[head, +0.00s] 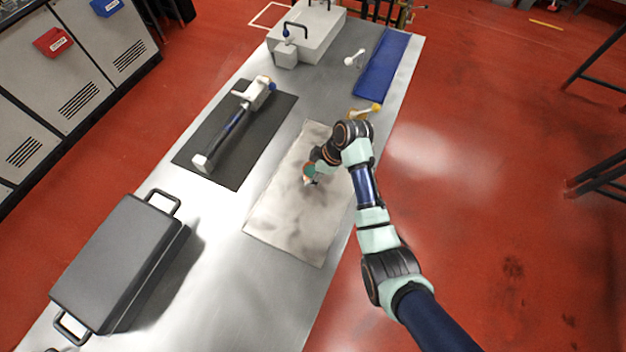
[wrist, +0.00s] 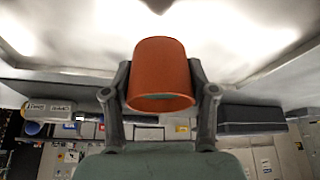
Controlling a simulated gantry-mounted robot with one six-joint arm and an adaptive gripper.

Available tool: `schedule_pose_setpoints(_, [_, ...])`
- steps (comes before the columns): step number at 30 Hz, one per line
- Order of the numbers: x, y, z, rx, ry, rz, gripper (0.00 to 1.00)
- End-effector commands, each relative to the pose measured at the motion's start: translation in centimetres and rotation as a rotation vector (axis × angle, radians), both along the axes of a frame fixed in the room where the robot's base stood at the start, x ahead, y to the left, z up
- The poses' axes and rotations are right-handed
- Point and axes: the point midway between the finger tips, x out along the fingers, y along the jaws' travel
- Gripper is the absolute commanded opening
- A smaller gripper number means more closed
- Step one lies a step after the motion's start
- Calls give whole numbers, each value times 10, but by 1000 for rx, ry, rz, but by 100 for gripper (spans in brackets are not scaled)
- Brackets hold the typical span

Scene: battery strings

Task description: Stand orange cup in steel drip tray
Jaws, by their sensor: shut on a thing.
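The orange cup (wrist: 160,70) is between the two fingers of my gripper (wrist: 160,100) in the wrist view, and the fingers are shut on its sides. Its round rim faces the camera. In the head view my gripper (head: 309,180) is over the middle of a flat, mottled grey tray (head: 285,228), which looks like the steel drip tray. The cup is mostly hidden there by the gripper and wrist. I cannot tell whether the cup touches the tray.
A dark mat (head: 205,135) with a long tool-like device (head: 232,122) lies left of the tray. A large grey case (head: 118,262) stands at the near left. A blue mat (head: 383,66) and a yellow-orange item (head: 366,111) lie beyond the tray. The tray's near part is clear.

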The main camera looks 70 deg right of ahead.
Motion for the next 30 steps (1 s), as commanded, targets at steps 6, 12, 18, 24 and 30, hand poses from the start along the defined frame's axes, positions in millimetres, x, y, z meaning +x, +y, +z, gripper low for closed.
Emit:
schedule_pose_setpoints(6, [0,0,-10,0,0,-1,19])
schedule_pose_setpoints(12, [0,0,-43,1,0,-1,19])
schedule_pose_setpoints(18, [0,0,-44,-2,-1,-1,19])
schedule_pose_setpoints(24, [0,0,-48,-2,0,-1,62])
schedule_pose_setpoints(30, [0,0,-47,-1,0,0,82])
